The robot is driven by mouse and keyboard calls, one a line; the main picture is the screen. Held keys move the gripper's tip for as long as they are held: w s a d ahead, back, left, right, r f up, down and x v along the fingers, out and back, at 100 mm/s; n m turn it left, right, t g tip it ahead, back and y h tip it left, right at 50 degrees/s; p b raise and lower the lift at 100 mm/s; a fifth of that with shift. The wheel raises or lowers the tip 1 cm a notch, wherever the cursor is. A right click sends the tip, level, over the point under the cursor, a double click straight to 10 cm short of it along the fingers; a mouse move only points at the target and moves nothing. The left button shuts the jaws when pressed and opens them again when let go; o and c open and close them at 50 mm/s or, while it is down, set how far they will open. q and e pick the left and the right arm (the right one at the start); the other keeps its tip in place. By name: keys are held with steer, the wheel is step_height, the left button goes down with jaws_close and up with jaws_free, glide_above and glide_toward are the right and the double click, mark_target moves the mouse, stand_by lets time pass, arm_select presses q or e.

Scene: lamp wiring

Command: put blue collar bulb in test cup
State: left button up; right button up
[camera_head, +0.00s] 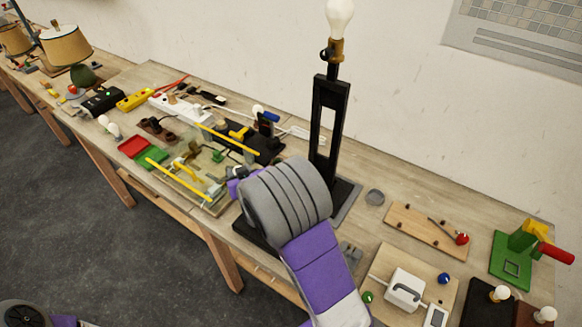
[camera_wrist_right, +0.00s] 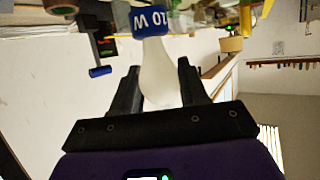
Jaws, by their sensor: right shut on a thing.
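The blue collar bulb (camera_wrist_right: 157,65) is in the right wrist view, a frosted white bulb with a blue band marked 10 W. Its glass lies between the two fingers of my right gripper (camera_wrist_right: 158,75), which is shut on it. My left gripper is not in view.
The tall lamp stand (camera_head: 330,130) with a bulb on top rises beside my right arm. A cluttered wiring area with a red tray (camera_head: 134,146) lies left.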

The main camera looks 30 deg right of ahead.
steer(key=w+d+m+g+h+p, duration=0.1)
steer(key=w+d+m+g+h, duration=0.25)
steer(key=d, duration=0.55)
steer(key=w+d+m+g+h, duration=0.2)
steer(key=w+d+m+h, duration=0.3)
steer(key=d, duration=0.4)
steer(key=shift+t, duration=0.25)
step_height(320, 180, down, 9)
steer(key=shift+s+b, duration=0.1)
steer(key=shift+b, duration=1.05)
steer(key=shift+f, duration=0.1)
steer(key=shift+f, duration=0.15)
steer(key=o, duration=1)
steer(key=shift+o, duration=0.6)
